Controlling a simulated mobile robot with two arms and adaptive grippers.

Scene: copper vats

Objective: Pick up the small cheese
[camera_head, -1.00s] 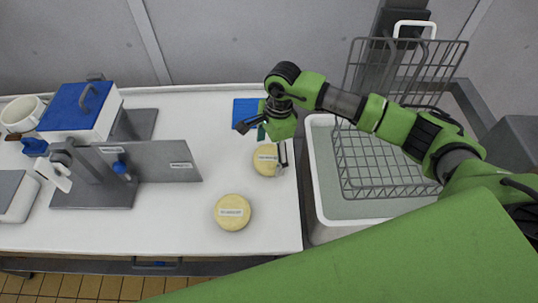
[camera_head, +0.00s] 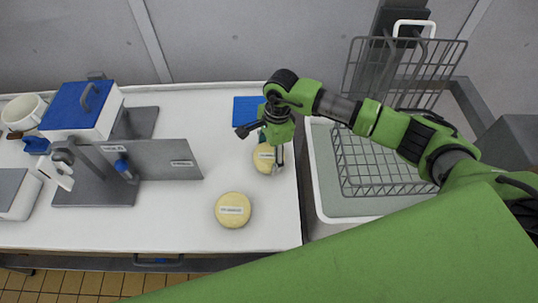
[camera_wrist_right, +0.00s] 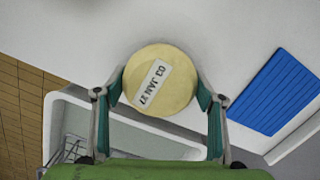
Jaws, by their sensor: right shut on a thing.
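A small round pale-yellow cheese (camera_head: 262,160) with a white label is at the right part of the white table. It also shows in the right wrist view (camera_wrist_right: 180,100), where the label reads a date. My right gripper (camera_wrist_right: 158,98) is shut on it, with one finger on each side. In the head view the right gripper (camera_head: 270,158) partly covers this cheese from above. A second, slightly larger-looking labelled cheese (camera_head: 233,210) lies apart, nearer the table's front edge. My left gripper is not in view.
A blue mat (camera_head: 247,108) lies behind the gripper. A grey sink (camera_head: 322,190) with a wire basket (camera_head: 375,165) is at the right. A slicer with a steel plate (camera_head: 150,160) and a blue-lidded box (camera_head: 78,110) stand at the left. The table's front left-centre is clear.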

